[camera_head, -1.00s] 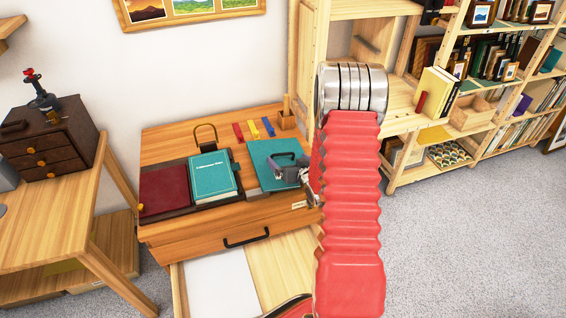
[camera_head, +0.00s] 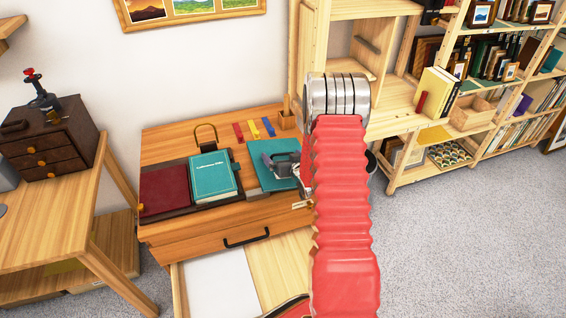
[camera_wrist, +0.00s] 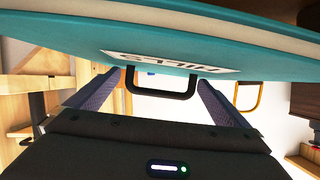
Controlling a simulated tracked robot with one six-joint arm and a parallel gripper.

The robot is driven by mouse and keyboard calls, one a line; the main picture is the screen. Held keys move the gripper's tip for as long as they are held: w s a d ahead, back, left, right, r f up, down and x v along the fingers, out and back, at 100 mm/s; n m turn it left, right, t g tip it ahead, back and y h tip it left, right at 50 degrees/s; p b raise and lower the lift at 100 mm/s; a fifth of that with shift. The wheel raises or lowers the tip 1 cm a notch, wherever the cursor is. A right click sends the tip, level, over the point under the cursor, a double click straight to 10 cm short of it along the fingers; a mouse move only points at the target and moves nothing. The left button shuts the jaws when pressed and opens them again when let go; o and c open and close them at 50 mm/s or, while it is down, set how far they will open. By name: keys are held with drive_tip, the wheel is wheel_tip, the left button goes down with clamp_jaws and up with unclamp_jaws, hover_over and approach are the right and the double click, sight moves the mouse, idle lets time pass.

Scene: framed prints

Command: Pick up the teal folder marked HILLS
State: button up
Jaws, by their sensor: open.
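The teal folder (camera_head: 265,178) lies at the right end of the wooden cabinet top, partly hidden by my gripper. In the wrist view the teal folder (camera_wrist: 90,40) fills the top, its white HILLS label upside down on its edge. A black loop handle (camera_wrist: 160,94) shows at that edge, between my fingers. My gripper (camera_head: 282,160) is at the folder's right side in the head view. Its fingers stand apart in the wrist view (camera_wrist: 157,76), one on each side of the handle. I cannot tell whether they touch it.
A teal book (camera_head: 213,178) and a dark red book (camera_head: 164,190) lie on a dark tray to the left. A brass loop (camera_head: 206,135) and coloured strips (camera_head: 254,129) are behind. A drawer (camera_head: 215,285) is open below. A shelf (camera_head: 400,110) stands right.

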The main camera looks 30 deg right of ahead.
drive_tip(key=shift+c, duration=0.3)
drive_tip(key=c, duration=1.5)
drive_tip(key=shift+r, duration=0.15)
drive_tip(key=shift+r, duration=4.9)
